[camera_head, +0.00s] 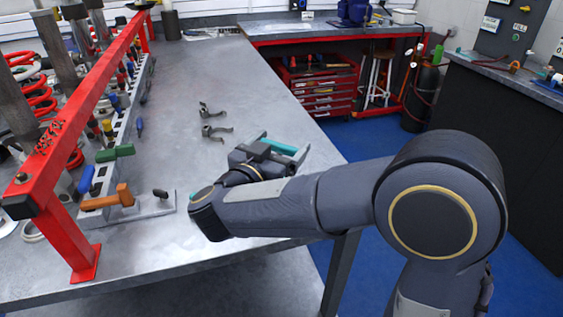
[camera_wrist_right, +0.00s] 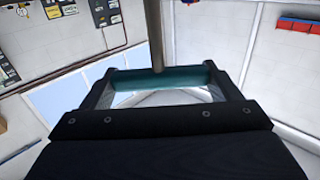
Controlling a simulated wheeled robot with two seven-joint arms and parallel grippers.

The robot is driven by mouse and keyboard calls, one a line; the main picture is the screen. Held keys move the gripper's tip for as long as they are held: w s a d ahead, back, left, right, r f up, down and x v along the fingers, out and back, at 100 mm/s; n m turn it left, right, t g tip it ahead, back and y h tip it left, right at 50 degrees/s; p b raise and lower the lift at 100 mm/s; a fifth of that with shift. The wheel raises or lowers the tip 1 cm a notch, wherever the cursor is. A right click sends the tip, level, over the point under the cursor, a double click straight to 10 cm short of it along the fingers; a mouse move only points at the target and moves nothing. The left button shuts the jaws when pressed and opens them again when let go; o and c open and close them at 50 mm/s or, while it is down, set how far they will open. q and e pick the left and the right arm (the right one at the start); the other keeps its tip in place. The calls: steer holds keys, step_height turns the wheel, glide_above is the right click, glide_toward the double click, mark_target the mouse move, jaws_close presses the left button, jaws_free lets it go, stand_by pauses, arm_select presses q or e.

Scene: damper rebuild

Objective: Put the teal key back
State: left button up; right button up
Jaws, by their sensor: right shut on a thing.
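The teal key (camera_head: 279,146) is in my right gripper (camera_head: 280,150), above the right edge of the metal bench. In the right wrist view, its teal crossbar (camera_wrist_right: 135,79) lies between the two fingers of the gripper (camera_wrist_right: 160,88), and a thin shaft (camera_wrist_right: 156,35) runs out from its middle. The far end of the shaft is out of that view. A green-handled key (camera_head: 115,153) and an orange-handled key (camera_head: 107,199) are at the long tool rack on the left. My left gripper is not in view.
A red frame (camera_head: 95,87) stands over the rack (camera_head: 143,85), which holds several coloured handles. Two grey metal brackets (camera_head: 216,132) lie mid-bench. The bench (camera_head: 220,75) is clear beyond them. A red drawer cabinet (camera_head: 318,85) stands at the back.

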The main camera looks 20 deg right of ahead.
steer(key=shift+w+d+f, duration=0.25)
steer(key=shift+f, duration=0.2)
steer(key=shift+w+f+b, duration=0.1)
steer(key=shift+f+b, duration=0.35)
steer(key=shift+f, duration=1.2)
steer(key=shift+f, duration=0.15)
steer(key=o, duration=0.9)
steer(key=shift+a, duration=0.1)
steer(key=v, duration=1.1)
steer(key=shift+s+a, duration=0.2)
steer(key=shift+s, duration=0.15)
